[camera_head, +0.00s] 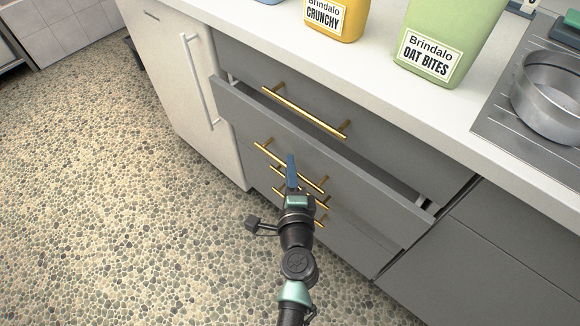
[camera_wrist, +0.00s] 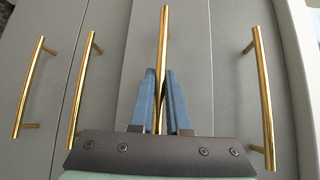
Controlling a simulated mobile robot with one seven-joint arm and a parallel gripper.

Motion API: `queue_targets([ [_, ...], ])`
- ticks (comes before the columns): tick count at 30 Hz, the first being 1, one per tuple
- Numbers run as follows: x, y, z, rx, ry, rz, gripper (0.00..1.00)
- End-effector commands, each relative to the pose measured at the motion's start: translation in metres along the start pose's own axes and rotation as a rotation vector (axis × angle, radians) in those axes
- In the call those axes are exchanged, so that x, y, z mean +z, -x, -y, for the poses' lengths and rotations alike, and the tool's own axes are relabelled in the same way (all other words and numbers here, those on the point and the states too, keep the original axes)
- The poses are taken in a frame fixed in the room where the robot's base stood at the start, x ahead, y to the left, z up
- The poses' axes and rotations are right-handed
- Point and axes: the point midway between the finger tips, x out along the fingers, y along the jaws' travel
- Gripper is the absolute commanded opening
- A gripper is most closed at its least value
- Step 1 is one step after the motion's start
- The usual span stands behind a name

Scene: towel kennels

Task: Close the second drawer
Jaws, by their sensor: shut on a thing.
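The second drawer (camera_head: 350,170) has a grey front that stands out from the cabinet, with a dark gap along its top edge below the top drawer. Its gold bar handle (camera_head: 265,150) runs across the middle of the front. My gripper (camera_head: 291,172) is at this handle, its blue fingers on either side of the bar. In the wrist view the fingers (camera_wrist: 161,95) are closed around the gold handle (camera_wrist: 164,35). The lower ends of the bar are partly hidden by the fingers and gripper body.
The top drawer (camera_head: 400,135) is shut, with its own gold handle (camera_head: 305,112). Lower gold handles (camera_wrist: 82,85) sit close below. A yellow canister (camera_head: 335,20) and green canister (camera_head: 445,45) stand on the white counter, beside a metal pot (camera_head: 548,110). Pebbled floor is clear at left.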

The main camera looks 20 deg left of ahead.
Motion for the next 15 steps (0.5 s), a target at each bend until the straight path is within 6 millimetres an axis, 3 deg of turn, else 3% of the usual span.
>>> queue_targets([
  [4,-0.002,-0.002,0.000,0.000,0.001,-0.001,0.00],
  [15,-0.032,-0.031,0.008,0.000,0.000,-0.002,0.00],
])
